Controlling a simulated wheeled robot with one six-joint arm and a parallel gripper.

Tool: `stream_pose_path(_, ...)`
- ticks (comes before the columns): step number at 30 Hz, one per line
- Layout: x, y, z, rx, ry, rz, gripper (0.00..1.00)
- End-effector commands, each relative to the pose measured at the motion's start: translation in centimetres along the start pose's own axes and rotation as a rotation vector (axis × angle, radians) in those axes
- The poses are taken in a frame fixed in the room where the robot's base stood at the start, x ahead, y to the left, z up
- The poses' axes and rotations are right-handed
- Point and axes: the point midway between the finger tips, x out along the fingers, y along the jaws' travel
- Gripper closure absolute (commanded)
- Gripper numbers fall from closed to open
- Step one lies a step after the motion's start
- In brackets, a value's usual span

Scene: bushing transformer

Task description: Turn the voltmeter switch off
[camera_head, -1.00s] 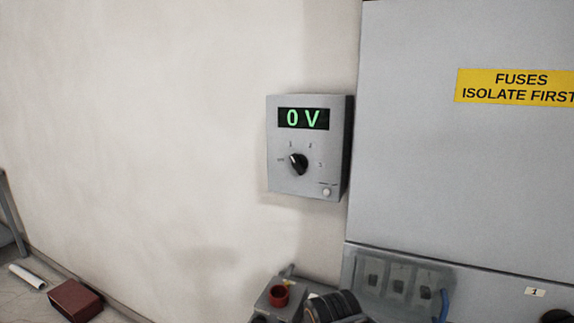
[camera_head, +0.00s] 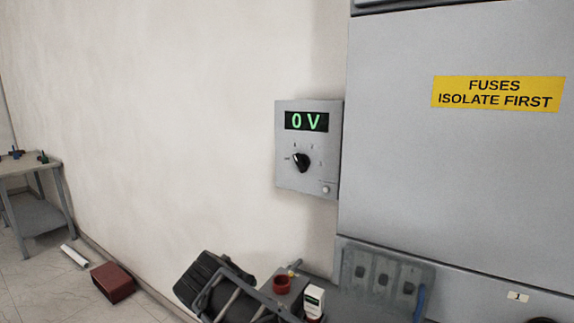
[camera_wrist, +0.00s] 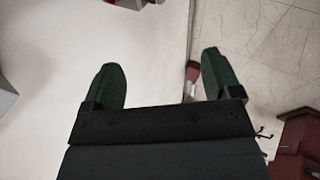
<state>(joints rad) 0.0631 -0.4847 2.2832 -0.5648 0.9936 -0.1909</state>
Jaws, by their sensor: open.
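The voltmeter (camera_head: 309,150) is a grey box on the wall with a green display (camera_head: 306,121) reading "0 V". Its black rotary switch (camera_head: 301,162) sits below the display among small position marks. The knob's pointer appears to tilt toward the upper left; I cannot read the marks clearly. My gripper (camera_wrist: 158,88) shows in the wrist view with its two green fingers spread apart and nothing between them. It is away from the voltmeter, with wall and floor beyond it. The gripper's fingers cannot be made out in the head view.
A large grey cabinet (camera_head: 455,170) with a yellow label (camera_head: 498,93) stands right of the voltmeter. A table (camera_head: 30,180) stands at far left. A red box (camera_head: 112,283) and a white tube (camera_head: 74,256) lie on the floor. The wall left of the voltmeter is clear.

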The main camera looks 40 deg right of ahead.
Motion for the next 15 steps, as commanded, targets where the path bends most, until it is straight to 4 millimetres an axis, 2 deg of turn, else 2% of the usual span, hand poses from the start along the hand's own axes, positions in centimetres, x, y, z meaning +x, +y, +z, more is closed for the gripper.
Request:
stream_pose_path(1, -0.6, 3.2, -0.3, -0.073, -0.030, 0.109, 0.15)
stream_pose_path(6, -4.2, 12.8, -0.9, -0.307, -0.176, 0.460, 0.15)
stream_pose_path(9, -6.8, 17.1, -1.1, -0.404, -0.273, 0.625, 0.15)
stream_pose_path(12, -9.1, 20.1, -1.4, -0.472, -0.359, 0.749, 0.15)
stream_pose_path(15, -10.8, 22.0, -1.5, -0.512, -0.425, 0.831, 0.15)
